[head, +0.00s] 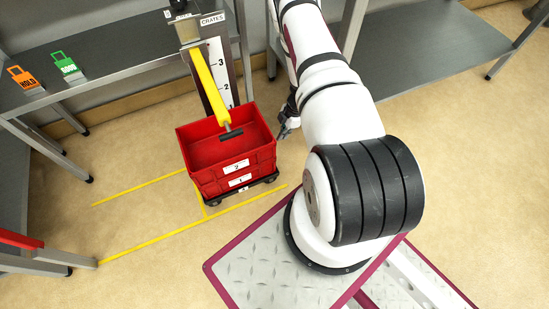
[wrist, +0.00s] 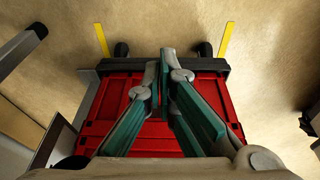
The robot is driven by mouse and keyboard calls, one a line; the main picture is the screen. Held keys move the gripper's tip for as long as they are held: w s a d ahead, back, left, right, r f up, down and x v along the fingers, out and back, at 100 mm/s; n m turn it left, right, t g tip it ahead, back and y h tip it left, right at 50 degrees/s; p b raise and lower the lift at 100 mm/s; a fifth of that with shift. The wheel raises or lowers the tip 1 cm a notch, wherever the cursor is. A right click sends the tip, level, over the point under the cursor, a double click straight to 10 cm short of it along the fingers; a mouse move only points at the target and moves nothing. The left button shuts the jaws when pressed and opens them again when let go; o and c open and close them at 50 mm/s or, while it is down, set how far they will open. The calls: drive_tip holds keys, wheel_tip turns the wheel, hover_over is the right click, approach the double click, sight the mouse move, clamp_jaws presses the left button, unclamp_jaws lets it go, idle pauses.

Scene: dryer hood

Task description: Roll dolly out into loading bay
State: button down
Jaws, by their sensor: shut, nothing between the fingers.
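The dolly (head: 236,193) is a low black frame on casters. It carries a stack of red crates (head: 236,181) with white number labels, and the top crate looks empty. In the wrist view the dolly's black edge (wrist: 100,64) and two wheels show beyond the red crate side (wrist: 85,110). My gripper (head: 284,131) is beside the right side of the stack in the head view, partly hidden by my arm. In the wrist view my gripper (wrist: 166,60) has its fingers together and empty, overlapping the dolly's edge. Whether they touch it I cannot tell.
Yellow floor lines (head: 150,236) mark a lane running left of the dolly, and its floor is clear. A yellow arm (head: 208,85) with a black end hangs over the top crate. A numbered post (head: 220,75) stands behind. Grey benches (head: 100,60) line the back and left.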

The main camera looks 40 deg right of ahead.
drive_tip(key=b+x, duration=0.1)
drive_tip(key=x, duration=0.3)
drive_tip(key=s+b+x, duration=0.1)
drive_tip(key=b+x, duration=0.1)
drive_tip(key=x, duration=0.2)
drive_tip(key=s+b+x, duration=0.1)
drive_tip(key=x, duration=0.3)
drive_tip(key=shift+a+b, duration=0.35)
drive_tip(key=shift+b, duration=0.05)
drive_tip(key=shift+w+a, duration=0.1)
drive_tip(key=shift+a, duration=0.05)
